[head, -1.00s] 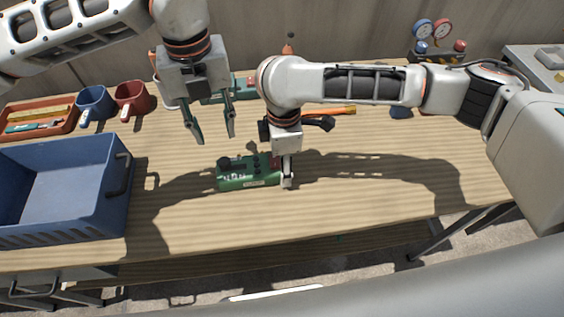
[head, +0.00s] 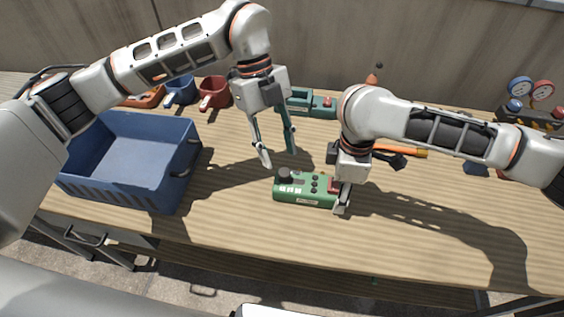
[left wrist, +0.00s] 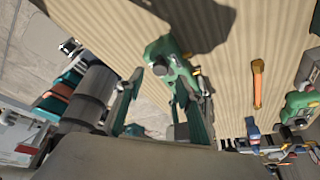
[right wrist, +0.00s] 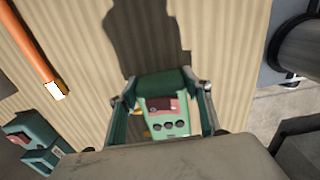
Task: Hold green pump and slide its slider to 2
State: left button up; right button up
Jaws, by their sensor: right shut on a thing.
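The green pump (head: 290,196) lies on the wooden bench, with dark knobs on top and a red part at its right end. My right gripper (head: 342,200) is shut on that right end. In the right wrist view the pump (right wrist: 166,114) sits between the fingers, with a red panel and a row of dark knobs showing. My left gripper (head: 278,156) is open and empty, above and slightly left of the pump, fingers pointing down. In the left wrist view the pump (left wrist: 163,48) shows beyond the open fingers. The slider's setting is too small to read.
A blue crate (head: 120,190) stands at the left. A teal device (head: 300,100) sits at the back. An orange-handled tool (head: 405,150) lies behind the right gripper. Bench space in front of the pump is clear.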

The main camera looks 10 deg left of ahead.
aim_at(284, 171)
pick_arm(q)
jog(key=shift+x, duration=2.1)
grip_shut()
jog(key=shift+d, duration=1.05)
grip_release()
jog(key=shift+a+r, duration=0.1)
jog(key=v, duration=1.2)
